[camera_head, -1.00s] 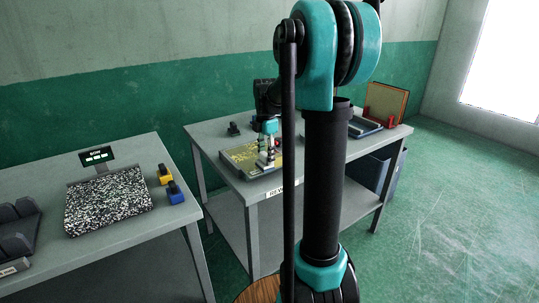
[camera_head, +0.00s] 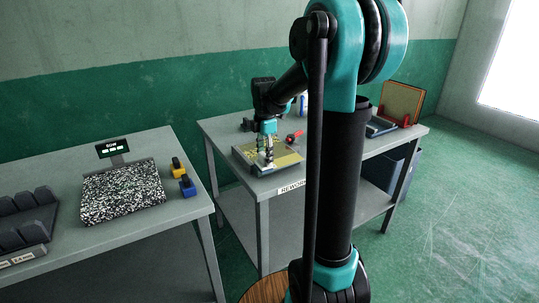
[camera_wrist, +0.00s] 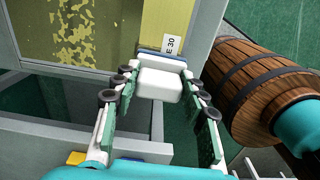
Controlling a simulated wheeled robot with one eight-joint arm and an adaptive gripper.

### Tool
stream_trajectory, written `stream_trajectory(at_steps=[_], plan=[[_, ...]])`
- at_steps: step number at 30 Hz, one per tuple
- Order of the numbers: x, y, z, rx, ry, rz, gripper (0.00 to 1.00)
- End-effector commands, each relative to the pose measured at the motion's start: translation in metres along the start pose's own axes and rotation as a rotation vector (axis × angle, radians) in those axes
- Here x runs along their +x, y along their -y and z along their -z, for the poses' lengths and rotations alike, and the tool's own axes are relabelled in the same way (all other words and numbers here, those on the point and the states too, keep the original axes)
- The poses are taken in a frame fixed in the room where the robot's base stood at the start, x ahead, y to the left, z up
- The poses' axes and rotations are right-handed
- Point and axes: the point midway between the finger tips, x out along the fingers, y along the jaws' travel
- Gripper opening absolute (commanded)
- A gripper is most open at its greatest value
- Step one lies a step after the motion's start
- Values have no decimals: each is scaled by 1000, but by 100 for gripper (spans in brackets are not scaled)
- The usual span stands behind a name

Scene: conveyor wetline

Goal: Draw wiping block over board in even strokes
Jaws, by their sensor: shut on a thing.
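My gripper (camera_wrist: 158,96) is shut on a white wiping block (camera_wrist: 160,84) with a blue-grey far edge, in the wrist view. The block is at the near edge of the board, below a white label (camera_wrist: 173,45). I cannot tell whether it touches the surface. The board (camera_wrist: 155,22) is yellow, with a darker area of flaky yellow patches at the left. In the head view my gripper (camera_head: 265,158) points down over the front left part of the board (camera_head: 289,160), on the rework table. The block is too small to make out there.
The rework table (camera_head: 223,131) also holds a red-handled item (camera_head: 294,137), a grey tray (camera_head: 379,126) and an upright framed panel (camera_head: 403,102). A speckled pad (camera_head: 122,193) and yellow and blue blocks (camera_head: 187,187) are on the left table. A wooden barrel (camera_wrist: 262,85) shows in the wrist view.

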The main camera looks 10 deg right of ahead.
Motion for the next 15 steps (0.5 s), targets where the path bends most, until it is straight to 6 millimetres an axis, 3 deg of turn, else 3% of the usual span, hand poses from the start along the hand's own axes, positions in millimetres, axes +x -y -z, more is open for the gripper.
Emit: stream_trajectory(at_steps=[7,15], plan=[[1,0,11,-1,-1,0,19],[1,-5,-4,2,0,0,19]])
